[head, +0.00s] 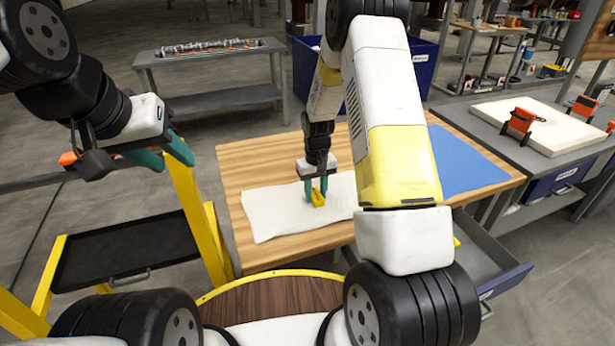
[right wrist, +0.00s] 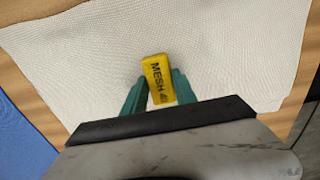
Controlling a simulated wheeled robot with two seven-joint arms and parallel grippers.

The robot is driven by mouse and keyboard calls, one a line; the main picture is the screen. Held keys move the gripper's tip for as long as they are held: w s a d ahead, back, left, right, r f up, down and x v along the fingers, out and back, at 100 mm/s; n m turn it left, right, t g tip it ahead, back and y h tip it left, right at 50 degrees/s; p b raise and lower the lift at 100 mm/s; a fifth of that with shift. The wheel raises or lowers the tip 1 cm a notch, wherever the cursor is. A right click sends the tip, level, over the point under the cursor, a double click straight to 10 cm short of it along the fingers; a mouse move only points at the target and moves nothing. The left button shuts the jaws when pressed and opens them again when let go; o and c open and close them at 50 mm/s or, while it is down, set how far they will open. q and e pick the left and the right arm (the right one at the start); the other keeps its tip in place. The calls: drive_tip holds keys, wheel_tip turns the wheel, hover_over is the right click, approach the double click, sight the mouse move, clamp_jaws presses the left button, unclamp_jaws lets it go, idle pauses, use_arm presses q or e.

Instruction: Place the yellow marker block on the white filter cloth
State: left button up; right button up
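The yellow marker block (right wrist: 158,80), with "MESH" printed on it, is between the two green fingers of my right gripper (right wrist: 160,90). Both fingers appear to touch its sides. In the head view the block (head: 318,198) is at the white filter cloth (head: 275,212), on it or just above it; I cannot tell which. The cloth (right wrist: 225,45) lies on a wooden tabletop and fills most of the right wrist view. My arm hides its right part in the head view. My left gripper (head: 172,158) is in the air at the left, its green fingers apart and empty.
A blue mat (head: 462,160) lies on the right of the wooden table (head: 245,160). A grey bench at the right holds a white slab (head: 560,128) with orange clamps (head: 518,122). An open drawer (head: 485,262) juts out below the table. A yellow-framed cart (head: 120,250) stands at left.

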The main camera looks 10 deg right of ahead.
wheel_tip(320, 180, up, 13)
wheel_tip(320, 180, up, 10)
drive_tip(key=f+t, duration=0.1)
drive_tip(key=t, duration=0.1)
hover_over(316, 194)
drive_tip(key=s, duration=0.5)
drive_tip(key=s+r+t, duration=0.1)
drive_tip(key=s+r, duration=0.3)
drive_tip(key=s, duration=0.3)
drive_tip(key=s+r+m+t+y, duration=0.1)
drive_tip(key=s+r, duration=0.3)
drive_tip(key=s, duration=0.3)
drive_tip(key=s+r+t+y, duration=0.1)
drive_tip(key=s+r+t, duration=0.1)
drive_tip(key=s+r, duration=0.2)
drive_tip(key=s, duration=0.3)
drive_tip(key=shift+a+m, duration=0.3)
drive_tip(key=shift+a, duration=0.05)
